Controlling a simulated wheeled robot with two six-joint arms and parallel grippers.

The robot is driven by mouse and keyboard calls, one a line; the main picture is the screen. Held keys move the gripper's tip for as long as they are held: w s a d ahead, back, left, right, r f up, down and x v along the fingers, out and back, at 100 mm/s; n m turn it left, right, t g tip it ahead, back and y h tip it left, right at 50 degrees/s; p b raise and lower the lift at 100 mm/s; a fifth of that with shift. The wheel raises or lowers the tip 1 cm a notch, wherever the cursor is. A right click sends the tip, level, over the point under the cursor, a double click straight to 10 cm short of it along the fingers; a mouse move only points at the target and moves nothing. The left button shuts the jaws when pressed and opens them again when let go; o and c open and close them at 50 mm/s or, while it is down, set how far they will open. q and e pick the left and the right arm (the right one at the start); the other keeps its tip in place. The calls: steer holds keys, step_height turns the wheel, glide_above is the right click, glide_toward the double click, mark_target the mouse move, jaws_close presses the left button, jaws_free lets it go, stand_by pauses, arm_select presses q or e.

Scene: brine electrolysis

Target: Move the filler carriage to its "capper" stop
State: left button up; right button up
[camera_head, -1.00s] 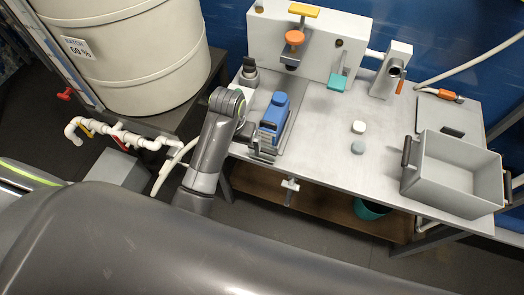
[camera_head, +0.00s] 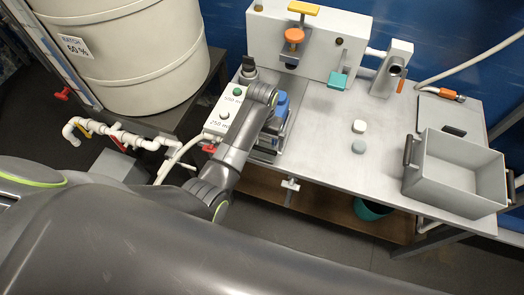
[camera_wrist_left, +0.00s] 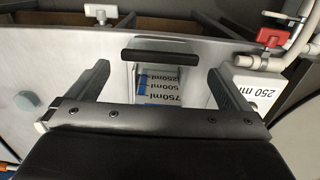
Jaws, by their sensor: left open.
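The filler carriage is a grey frame on the left of the bench. In the head view its blue body (camera_head: 282,102) shows partly behind my left arm. In the left wrist view a black handle bar (camera_wrist_left: 160,55) crosses above a pale gauge (camera_wrist_left: 160,86) marked 250, 500 and 750 ml, with blue on it. My left gripper (camera_wrist_left: 157,70) is open, with one finger on each side of the gauge and handle. Nothing is clamped between the fingers; whether either touches the carriage cannot be told. My right gripper is not in view.
A white box (camera_head: 226,112) with buttons, one labelled 250 ml, stands beside the carriage, with a red valve handle (camera_head: 209,148) near it.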

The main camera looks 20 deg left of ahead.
mark_target(262, 148)
arm_select(q)
step_height(262, 148, down, 8)
stand_by(0.4)
